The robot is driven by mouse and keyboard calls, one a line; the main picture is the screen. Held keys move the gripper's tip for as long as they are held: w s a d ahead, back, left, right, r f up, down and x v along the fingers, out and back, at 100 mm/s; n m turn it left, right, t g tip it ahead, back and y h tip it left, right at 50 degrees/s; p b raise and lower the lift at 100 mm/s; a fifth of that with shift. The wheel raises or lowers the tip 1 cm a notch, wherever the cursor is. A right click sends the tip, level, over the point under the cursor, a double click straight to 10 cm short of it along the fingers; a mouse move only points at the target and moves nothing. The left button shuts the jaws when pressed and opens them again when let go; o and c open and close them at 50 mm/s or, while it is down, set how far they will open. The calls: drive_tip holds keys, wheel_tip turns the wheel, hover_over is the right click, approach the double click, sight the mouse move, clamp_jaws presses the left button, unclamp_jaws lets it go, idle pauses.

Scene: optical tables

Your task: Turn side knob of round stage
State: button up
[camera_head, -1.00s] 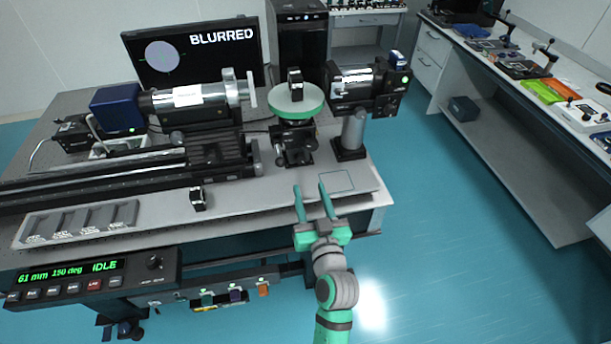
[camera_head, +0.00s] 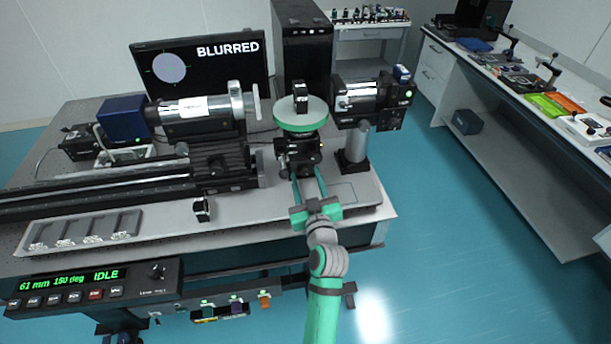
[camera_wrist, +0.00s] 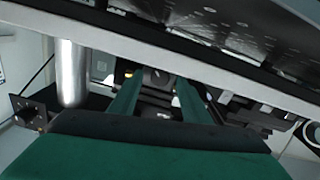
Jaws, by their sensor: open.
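The round stage (camera_head: 301,125) has a pale top and a green rim, and sits on a black mount (camera_head: 303,150) on the optical table. A small black holder (camera_head: 300,97) stands upright on its top. My gripper (camera_head: 308,174) is open, with its two green fingers reaching toward the front of the mount, below the disc. In the wrist view, the open fingers (camera_wrist: 160,80) point at dark stage parts between and beyond their tips. The side knob cannot be clearly picked out there. I cannot tell whether the fingers touch anything.
A silver post (camera_head: 357,143) stands close to the right of the stage and also shows in the wrist view (camera_wrist: 71,75). A black rail carriage (camera_head: 222,163) is on the left. A small black part (camera_head: 201,209) stands near the front. The monitor (camera_head: 203,68) reads BLURRED.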

drive_tip(key=shift+w+a, duration=0.15)
drive_tip(key=shift+w, duration=0.6)
drive_tip(key=shift+c, duration=0.5)
drive_tip(key=c, duration=0.9)
drive_tip(key=shift+c, duration=0.2)
drive_tip(key=shift+m, duration=0.4)
drive_tip(key=o, duration=1)
drive_tip(key=shift+o, duration=0.2)
drive_tip(key=s, duration=0.3)
drive_tip(key=s+d, duration=0.1)
drive_tip(key=s, duration=0.3)
drive_tip(key=s+d, duration=0.1)
drive_tip(key=s, duration=0.2)
drive_tip(key=shift+s, duration=0.4)
